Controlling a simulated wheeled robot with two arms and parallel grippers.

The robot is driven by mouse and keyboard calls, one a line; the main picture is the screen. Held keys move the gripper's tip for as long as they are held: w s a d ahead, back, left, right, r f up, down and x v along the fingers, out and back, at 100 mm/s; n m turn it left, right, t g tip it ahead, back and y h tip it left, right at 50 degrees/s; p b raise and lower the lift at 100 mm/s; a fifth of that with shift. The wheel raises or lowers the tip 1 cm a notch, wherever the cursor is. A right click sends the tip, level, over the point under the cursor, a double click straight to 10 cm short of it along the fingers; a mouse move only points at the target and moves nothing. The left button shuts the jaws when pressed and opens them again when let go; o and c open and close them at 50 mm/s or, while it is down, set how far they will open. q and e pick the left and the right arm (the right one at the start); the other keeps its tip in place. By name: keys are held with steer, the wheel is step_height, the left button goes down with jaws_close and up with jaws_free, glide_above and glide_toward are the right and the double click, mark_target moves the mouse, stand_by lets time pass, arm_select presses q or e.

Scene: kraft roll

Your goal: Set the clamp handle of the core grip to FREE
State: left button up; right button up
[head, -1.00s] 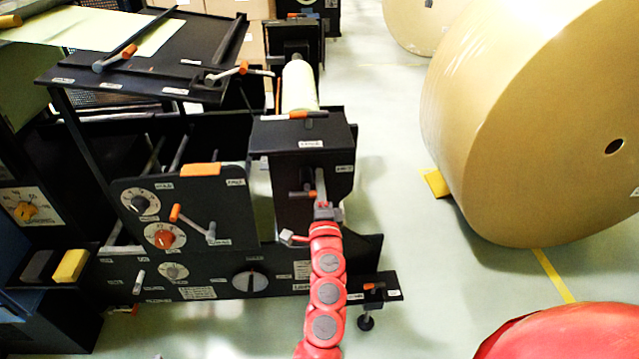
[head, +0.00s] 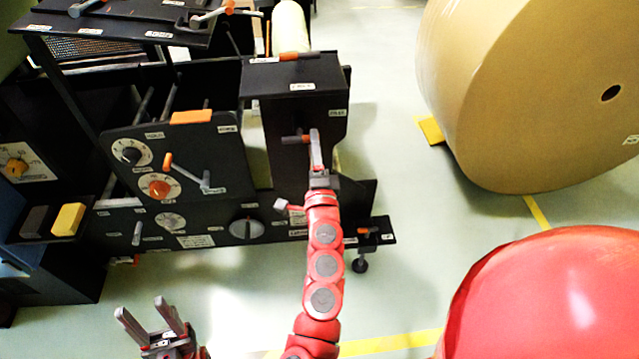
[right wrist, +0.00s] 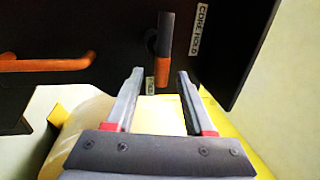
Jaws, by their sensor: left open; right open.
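The small clamp handle (head: 290,139), dark with an orange end, is on the front of the black housing (head: 292,190) in the head view. In the right wrist view the handle (right wrist: 164,55) points its orange end toward my gripper, by a white label (right wrist: 201,28) that seems to read CORE HOLD. A smaller label (right wrist: 150,86) beside its orange end is too small to read surely. My right gripper (head: 315,135) is open at the handle; in the wrist view its fingertips (right wrist: 160,75) lie either side of the orange end, without visible contact. My left gripper (head: 140,308) is open and empty at lower left.
An orange bar handle (right wrist: 45,64) is left of the clamp handle in the wrist view. A panel (head: 178,165) with dials and an orange-ended crank stands left of the housing. A big kraft roll (head: 530,100) stands at right. Pale floor (head: 400,200) lies between.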

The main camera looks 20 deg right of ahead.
steer(key=v, duration=1.1)
steer(key=shift+s+p, duration=0.35)
steer(key=shift+s, duration=0.05)
steer(key=shift+f, duration=0.15)
